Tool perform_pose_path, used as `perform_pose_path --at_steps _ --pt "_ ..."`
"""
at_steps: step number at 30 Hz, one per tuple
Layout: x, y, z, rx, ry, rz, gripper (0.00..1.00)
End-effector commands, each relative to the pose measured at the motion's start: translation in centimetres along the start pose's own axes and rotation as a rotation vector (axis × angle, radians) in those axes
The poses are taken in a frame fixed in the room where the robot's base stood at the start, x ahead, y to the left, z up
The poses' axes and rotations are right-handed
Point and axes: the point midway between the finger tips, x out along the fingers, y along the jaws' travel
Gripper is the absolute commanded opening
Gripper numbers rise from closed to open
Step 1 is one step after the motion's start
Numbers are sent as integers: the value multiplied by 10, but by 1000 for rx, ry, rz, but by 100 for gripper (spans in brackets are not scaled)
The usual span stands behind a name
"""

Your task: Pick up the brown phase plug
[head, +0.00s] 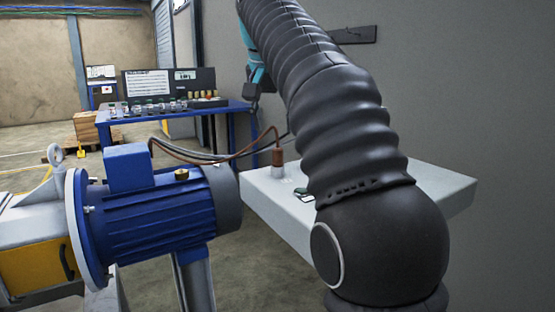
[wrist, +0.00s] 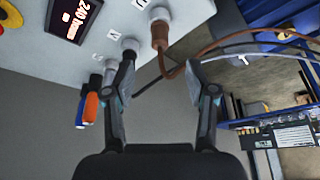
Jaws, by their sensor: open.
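The brown phase plug (wrist: 159,36) sits in a round white socket on the white panel at the top of the wrist view, with a brown cable running off to the right. In the head view the brown plug (head: 278,157) stands upright on the white panel. My gripper (wrist: 162,62) is open and empty. Its two fingers are spread apart in the wrist view, and the plug shows beyond the fingertips, between them and slightly towards the left finger. In the head view my arm mostly hides the gripper.
The white panel (head: 265,196) carries a red-lit display (wrist: 76,14) and more sockets. Orange (wrist: 90,107) and blue items are beside the left finger. Cables cross near the right finger. A blue motor (head: 160,212) stands left of the panel; a blue workbench (head: 180,112) is behind.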

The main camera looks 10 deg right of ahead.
Motion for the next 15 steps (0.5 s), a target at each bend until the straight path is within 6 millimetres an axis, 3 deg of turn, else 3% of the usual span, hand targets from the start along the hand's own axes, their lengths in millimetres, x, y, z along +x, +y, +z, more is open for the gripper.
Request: perform_pose_path --at_steps 6,15 --pt "24 0 0 -1 -1 0 56" --pt "43 0 1 -1 -2 0 56"
